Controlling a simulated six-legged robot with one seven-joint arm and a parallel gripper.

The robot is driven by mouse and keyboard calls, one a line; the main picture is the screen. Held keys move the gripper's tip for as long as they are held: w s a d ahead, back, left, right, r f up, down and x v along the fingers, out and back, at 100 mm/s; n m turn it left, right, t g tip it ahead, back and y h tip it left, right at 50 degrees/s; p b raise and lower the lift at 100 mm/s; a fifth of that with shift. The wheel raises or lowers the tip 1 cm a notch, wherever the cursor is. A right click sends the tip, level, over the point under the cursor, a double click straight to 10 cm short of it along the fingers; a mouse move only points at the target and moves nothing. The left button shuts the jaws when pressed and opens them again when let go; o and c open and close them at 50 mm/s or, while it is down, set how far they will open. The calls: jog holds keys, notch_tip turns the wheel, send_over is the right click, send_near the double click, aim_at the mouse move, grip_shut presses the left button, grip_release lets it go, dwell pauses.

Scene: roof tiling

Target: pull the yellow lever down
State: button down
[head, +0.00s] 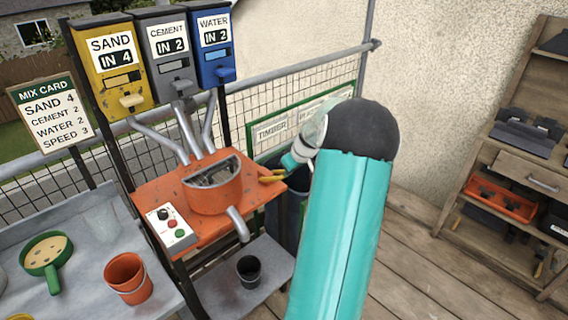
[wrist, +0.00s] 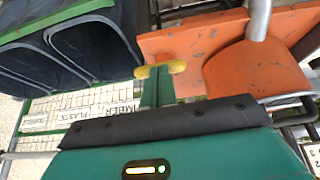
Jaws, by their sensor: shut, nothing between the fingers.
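The yellow lever (head: 131,100) is a small pale-yellow handle low on the front of the yellow SAND dispenser (head: 104,72), at upper left in the head view. I do not see it in the wrist view. My gripper (head: 272,177) is shut and empty, its yellow fingertips by the right side of the orange mixer drum, well to the right of and below the lever. The yellow tips also show in the wrist view (wrist: 160,70), beside the orange table. Nothing of the lever is touched by my gripper.
Grey CEMENT (head: 165,52) and blue WATER (head: 212,50) dispensers stand right of SAND. Chutes (head: 206,125) run down to the mixer drum (head: 214,190). A control box (head: 171,228) sits on the orange table. A mix card (head: 48,112) stands at left. Open air lies before the dispensers.

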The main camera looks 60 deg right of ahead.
jog(key=s+f, duration=0.3)
jog(key=f, duration=0.3)
jog(key=shift+a, duration=0.3)
jog(key=shift+r, duration=0.1)
dwell(0.4)
